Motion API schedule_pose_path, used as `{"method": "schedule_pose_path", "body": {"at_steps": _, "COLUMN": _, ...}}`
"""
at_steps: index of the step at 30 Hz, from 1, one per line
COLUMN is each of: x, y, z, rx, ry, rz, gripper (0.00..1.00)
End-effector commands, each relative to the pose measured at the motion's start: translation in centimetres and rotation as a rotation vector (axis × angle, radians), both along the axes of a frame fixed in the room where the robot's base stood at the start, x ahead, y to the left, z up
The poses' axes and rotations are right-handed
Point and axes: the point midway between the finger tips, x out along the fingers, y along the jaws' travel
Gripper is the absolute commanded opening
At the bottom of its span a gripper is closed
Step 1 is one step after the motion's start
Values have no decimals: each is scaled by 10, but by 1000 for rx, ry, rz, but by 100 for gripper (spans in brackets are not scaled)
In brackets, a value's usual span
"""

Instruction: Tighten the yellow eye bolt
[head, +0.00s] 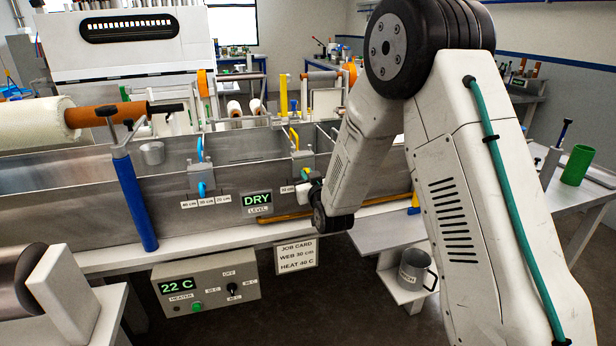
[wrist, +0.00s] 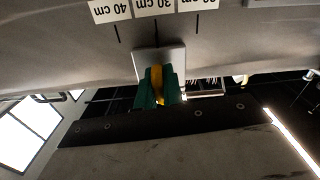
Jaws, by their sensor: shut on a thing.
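The yellow eye bolt (wrist: 157,78) shows in the wrist view, standing out from a pale block (wrist: 149,58). The block lines up with the middle mark, under the 30 cm label (wrist: 154,6). My gripper (wrist: 158,93) is shut on the bolt, with a green pad on each side of it. In the head view my gripper (head: 304,192) is at the front wall of the metal bath, below the right-hand clamp (head: 303,160), which has a yellow piece (head: 294,138) on top. My arm hides part of this area. The bolt's thread is hidden.
A second clamp (head: 201,178) with blue parts sits further left on the bath wall (head: 120,195). Between them is a display (head: 257,199) reading DRY. A blue post (head: 135,200) stands in front. The job card (head: 297,254) reads WEB 30 cm, HEAT 40 C. A grey mug (head: 416,270) stands below right.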

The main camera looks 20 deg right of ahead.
Motion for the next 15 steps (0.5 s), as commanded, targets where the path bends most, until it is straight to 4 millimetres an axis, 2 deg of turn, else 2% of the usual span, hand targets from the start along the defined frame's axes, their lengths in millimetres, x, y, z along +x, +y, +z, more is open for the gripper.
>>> {"method": "schedule_pose_path", "body": {"at_steps": 7, "x": 0, "y": 0, "z": -1, "rx": -1, "ry": 2, "rz": 0, "gripper": 0}}
{"method": "schedule_pose_path", "body": {"at_steps": 8, "x": 0, "y": 0, "z": -1, "rx": -1, "ry": 2, "rz": 0, "gripper": 17}}
{"method": "schedule_pose_path", "body": {"at_steps": 9, "x": 0, "y": 0, "z": -1, "rx": -1, "ry": 2, "rz": 0, "gripper": 28}}
{"method": "schedule_pose_path", "body": {"at_steps": 15, "x": 0, "y": 0, "z": 0, "rx": -1, "ry": 1, "rz": 0, "gripper": 30}}
